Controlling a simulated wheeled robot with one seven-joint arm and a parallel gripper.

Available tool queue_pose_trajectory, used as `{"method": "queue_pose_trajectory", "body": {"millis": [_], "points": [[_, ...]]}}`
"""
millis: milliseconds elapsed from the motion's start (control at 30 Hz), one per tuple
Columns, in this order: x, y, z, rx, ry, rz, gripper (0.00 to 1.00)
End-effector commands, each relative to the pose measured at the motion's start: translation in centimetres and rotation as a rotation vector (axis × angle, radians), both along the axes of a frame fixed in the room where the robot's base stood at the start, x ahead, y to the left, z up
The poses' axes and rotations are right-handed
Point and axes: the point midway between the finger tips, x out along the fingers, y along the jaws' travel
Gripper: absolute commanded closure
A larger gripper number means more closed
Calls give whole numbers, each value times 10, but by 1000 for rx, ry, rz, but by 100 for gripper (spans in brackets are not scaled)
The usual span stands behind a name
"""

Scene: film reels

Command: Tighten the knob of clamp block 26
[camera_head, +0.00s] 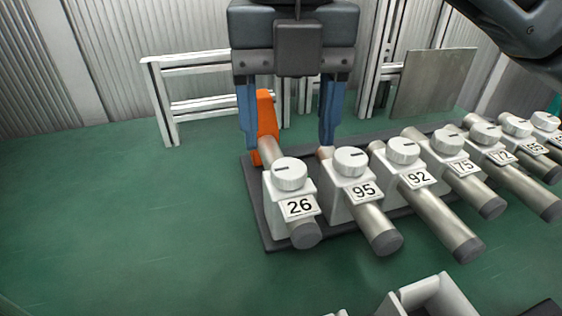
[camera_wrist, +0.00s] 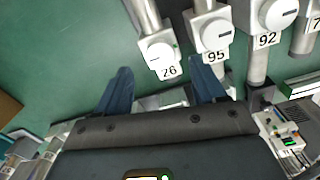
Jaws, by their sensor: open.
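Clamp block 26 (camera_head: 286,205) is the leftmost white block on the dark base plate. Its round knob (camera_head: 289,173) has a dark slot mark on top, and a grey rod (camera_head: 303,234) runs through the block. My gripper (camera_head: 288,143) is open, with its two blue fingers spread behind and above block 26 in the head view. In the wrist view block 26 (camera_wrist: 157,58) lies ahead of the gap between the fingers (camera_wrist: 163,78), and its knob (camera_wrist: 160,54) shows there. No finger clearly touches the knob.
Block 95 (camera_head: 352,184) stands close to the right of block 26, then block 92 (camera_head: 404,172) and several more in a row. An orange part (camera_head: 266,125) stands behind block 26. The green surface (camera_head: 120,220) to the left is clear.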

Motion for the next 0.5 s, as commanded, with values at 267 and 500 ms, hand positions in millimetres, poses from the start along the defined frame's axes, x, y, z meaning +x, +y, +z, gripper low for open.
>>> {"method": "queue_pose_trajectory", "body": {"millis": [267,500], "points": [[0,0,-38,2,0,0,31],[0,0,-44,2,-1,0,31]]}}
